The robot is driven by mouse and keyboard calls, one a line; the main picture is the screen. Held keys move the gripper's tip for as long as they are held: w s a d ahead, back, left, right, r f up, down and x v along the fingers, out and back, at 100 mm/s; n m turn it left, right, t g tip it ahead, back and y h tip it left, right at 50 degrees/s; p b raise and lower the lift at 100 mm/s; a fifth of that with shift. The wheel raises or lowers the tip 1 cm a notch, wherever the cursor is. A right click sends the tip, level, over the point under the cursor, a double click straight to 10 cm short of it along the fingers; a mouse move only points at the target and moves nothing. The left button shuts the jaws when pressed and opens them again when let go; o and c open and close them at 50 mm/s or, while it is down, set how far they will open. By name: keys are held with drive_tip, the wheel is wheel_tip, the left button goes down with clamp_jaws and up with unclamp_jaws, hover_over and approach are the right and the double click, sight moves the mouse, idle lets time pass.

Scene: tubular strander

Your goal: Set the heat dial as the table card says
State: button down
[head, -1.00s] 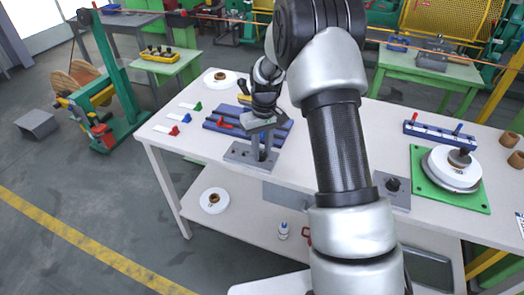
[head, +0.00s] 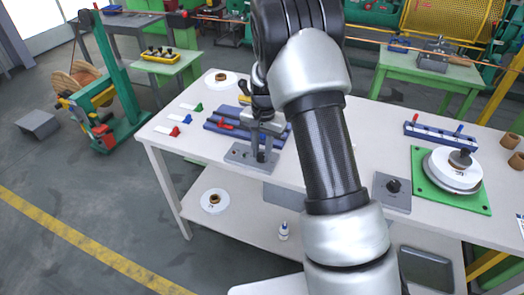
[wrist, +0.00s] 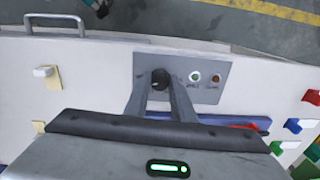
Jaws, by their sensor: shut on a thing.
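A dark round knob (wrist: 160,76) sits on a grey plate (wrist: 204,94) with two small lamps beside it, one greenish and one brownish red. The tiny labels by the lamps are too small to read. My gripper (wrist: 161,84) has its two fingers on either side of the knob and is shut on it. In the head view the same plate (head: 238,154) lies near the table's front left edge, with my gripper (head: 259,150) coming down on it from above. The knob's pointer and scale cannot be made out. A white card (head: 520,222) with unreadable marks shows at the right edge.
A blue rail fixture (head: 219,127) lies just behind the plate. Small red, green and blue pieces (head: 174,132) lie to its left. A second grey plate with a black knob (head: 392,186) and a green base with white discs (head: 420,195) stand further right.

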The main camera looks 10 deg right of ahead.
drive_tip(key=shift+r+m, duration=0.1)
drive_tip(key=shift+m, duration=0.7)
drive_tip(key=c, duration=1.5)
unclamp_jaws()
drive_tip(key=r, duration=0.5)
drive_tip(key=r+p, duration=0.1)
drive_tip(key=r, duration=1.1)
drive_tip(key=shift+s+d+r, duration=0.15)
drive_tip(key=shift+s+d, duration=0.1)
